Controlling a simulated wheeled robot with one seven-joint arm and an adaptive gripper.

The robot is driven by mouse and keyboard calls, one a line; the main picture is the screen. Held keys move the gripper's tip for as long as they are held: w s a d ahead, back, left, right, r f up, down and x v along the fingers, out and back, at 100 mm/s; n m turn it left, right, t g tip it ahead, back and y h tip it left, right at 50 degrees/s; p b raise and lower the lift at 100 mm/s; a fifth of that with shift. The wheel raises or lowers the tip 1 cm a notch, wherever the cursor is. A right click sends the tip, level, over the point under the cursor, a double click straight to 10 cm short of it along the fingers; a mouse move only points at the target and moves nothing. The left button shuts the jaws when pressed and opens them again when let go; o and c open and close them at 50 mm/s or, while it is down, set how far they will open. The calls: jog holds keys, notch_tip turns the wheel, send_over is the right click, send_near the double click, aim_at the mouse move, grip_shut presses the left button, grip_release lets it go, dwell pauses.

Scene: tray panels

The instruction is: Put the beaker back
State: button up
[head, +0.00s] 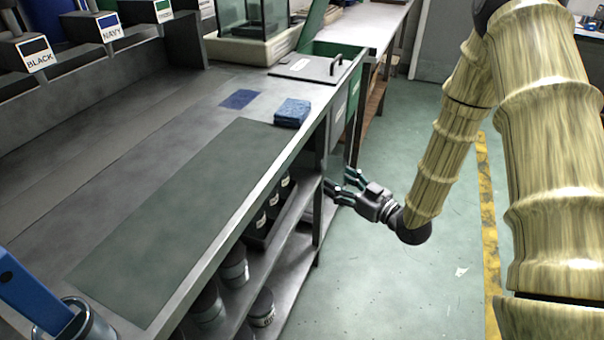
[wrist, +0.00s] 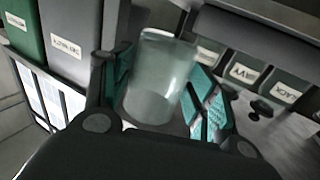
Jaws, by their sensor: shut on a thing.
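In the wrist view the beaker (wrist: 156,84), a clear glass cylinder, sits between the teal pads of my gripper (wrist: 163,98). My gripper is shut on it, and the beaker looks tilted in that picture. In the head view my gripper (head: 343,187) is low beside the bench's right edge, below the top and near the open shelf end. The beaker cannot be made out clearly there. Its base is partly hidden by my gripper in the wrist view.
The bench top (head: 85,150) carries a blue sponge (head: 292,112) and a dark green mat (head: 185,215). The lower shelf holds a tray of dark labelled containers (head: 262,220) and several jars (head: 235,268). Green floor (head: 400,290) is open right of the bench.

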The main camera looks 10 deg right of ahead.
jog(key=b, duration=0.2)
send_over(305, 178)
jog(key=s, duration=0.2)
jog(key=shift+w+d+f, duration=0.1)
jog(key=shift+d+f, duration=0.3)
jog(key=shift+f, duration=0.25)
jog(key=shift+x, duration=1.05)
notch_tip(305, 178, down, 3)
jog(key=shift+d+r+b, duration=0.1)
jog(key=shift+d+b, duration=0.05)
jog(key=shift+b, duration=0.2)
jog(key=shift+f, duration=0.2)
jog(key=shift+f, duration=0.25)
jog(key=o, duration=1.1)
jog(key=shift+c, duration=0.2)
